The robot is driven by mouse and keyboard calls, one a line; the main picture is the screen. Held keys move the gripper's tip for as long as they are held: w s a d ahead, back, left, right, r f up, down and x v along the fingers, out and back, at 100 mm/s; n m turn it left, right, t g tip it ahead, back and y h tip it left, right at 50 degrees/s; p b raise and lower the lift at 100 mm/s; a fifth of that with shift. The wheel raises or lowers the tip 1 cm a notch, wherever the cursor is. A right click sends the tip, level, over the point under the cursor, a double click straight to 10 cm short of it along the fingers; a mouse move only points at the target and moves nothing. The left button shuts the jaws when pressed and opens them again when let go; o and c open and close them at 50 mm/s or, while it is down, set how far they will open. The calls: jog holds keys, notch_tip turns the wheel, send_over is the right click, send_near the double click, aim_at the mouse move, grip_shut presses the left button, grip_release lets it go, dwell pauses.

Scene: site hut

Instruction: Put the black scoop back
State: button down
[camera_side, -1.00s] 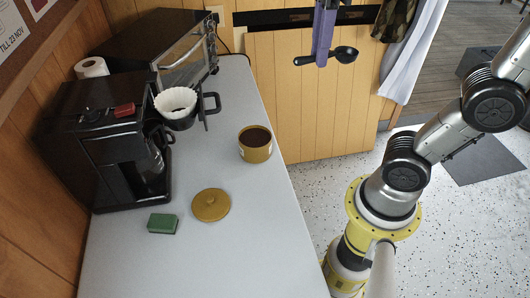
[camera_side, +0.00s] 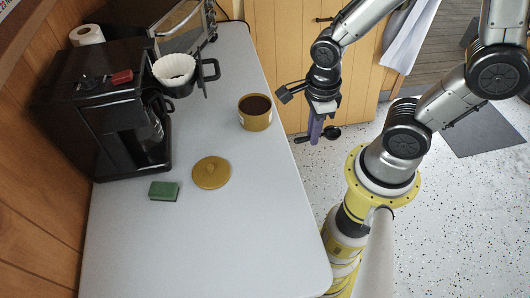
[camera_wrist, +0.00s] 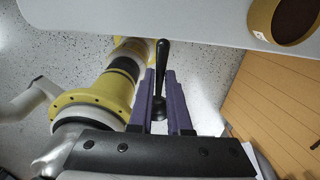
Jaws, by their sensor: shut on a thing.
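The black scoop (camera_side: 333,132) is held between the purple fingers of my gripper (camera_side: 315,134), off the right edge of the table. In the wrist view the scoop (camera_wrist: 162,62) has its handle pointing up the picture toward the table edge, and its dark bowl end lies between the two fingers of my gripper (camera_wrist: 160,98). The mustard canister (camera_side: 255,118) stands open on the table near its right edge, left of my gripper, with dark contents. It also shows in the wrist view (camera_wrist: 262,20). Its round lid (camera_side: 211,173) lies flat on the table.
A green sponge (camera_side: 163,191) lies left of the lid. A black coffee machine (camera_side: 110,120) and a white filter in a black holder (camera_side: 176,70) stand at the left. The white table (camera_side: 210,250) is clear toward the front.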

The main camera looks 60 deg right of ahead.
jog(key=shift+w+f, duration=0.1)
jog(key=shift+f, duration=0.35)
jog(key=w+f, duration=0.4)
jog(key=w, duration=0.5)
send_over(260, 155)
jog(key=f, duration=0.5)
jog(key=shift+s+d+f, duration=0.15)
jog(key=shift+s, duration=0.15)
jog(key=shift+w+f, duration=0.15)
jog(key=shift+f, duration=0.05)
jog(key=shift+w+f, duration=0.15)
jog(key=shift+f, duration=1.5)
jog(key=shift+f, duration=0.15)
jog(key=c, duration=0.9)
grip_release()
jog(key=shift+o, duration=0.2)
